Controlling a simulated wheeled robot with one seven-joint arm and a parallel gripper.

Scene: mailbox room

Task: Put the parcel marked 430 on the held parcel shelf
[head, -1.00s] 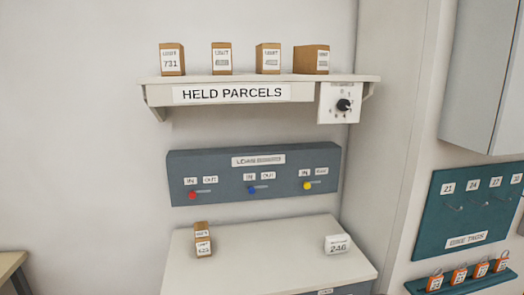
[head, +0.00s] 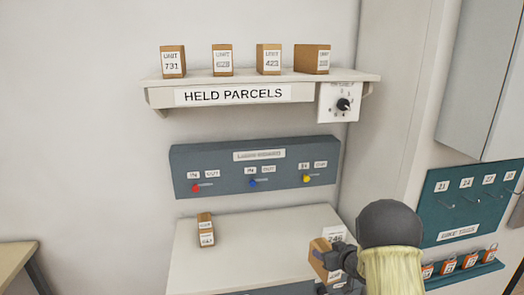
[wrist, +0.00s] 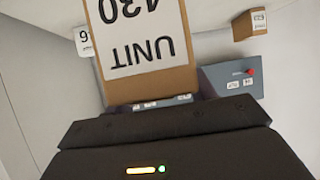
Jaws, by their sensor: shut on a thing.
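My gripper (head: 338,258) is shut on a brown parcel (head: 322,262) at the right front of the white counter in the head view. In the wrist view the parcel (wrist: 145,45) fills the upper middle, and its white label reads "UNIT 430" upside down. The held parcel shelf (head: 155,97) is on the wall above and to the left of my gripper, lettered "HELD PARCELS". Several brown parcels stand along it, including one marked 731 (head: 172,62) at its left end and a parcel lying deeper (head: 312,59) near its right end.
A grey panel (head: 225,165) with red, blue and yellow knobs is on the wall below the shelf. A dial box (head: 339,102) hangs at the shelf's right. Small brown parcels (head: 206,230) and a white 246 block (head: 334,234) are on the counter (head: 260,250). A tag board (head: 470,205) is right.

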